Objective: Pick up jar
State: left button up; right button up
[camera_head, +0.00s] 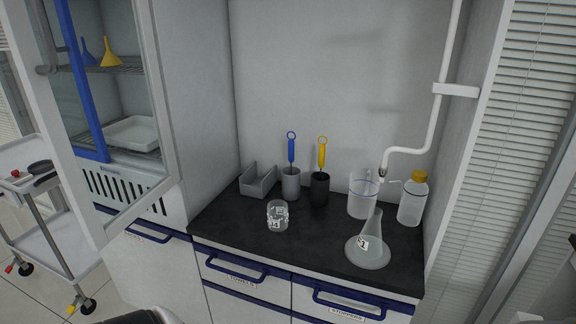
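A small clear glass jar (277,214) with white and dark markings on its side stands upright near the front left of the black countertop (320,236). Nothing touches it. Neither of my grippers is in view. A dark rounded shape at the bottom left edge is cut off, and I cannot tell what it is.
Behind the jar are a grey tray (258,182), a grey cup (291,186) with a blue-handled tool and a black cup (319,190) with a yellow-handled one. Right are a beaker (361,200), a conical flask (367,253) and a yellow-capped bottle (412,204). A glass-doored cabinet is left.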

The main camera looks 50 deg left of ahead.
aim_at(278, 216)
jog(key=u, duration=1.65)
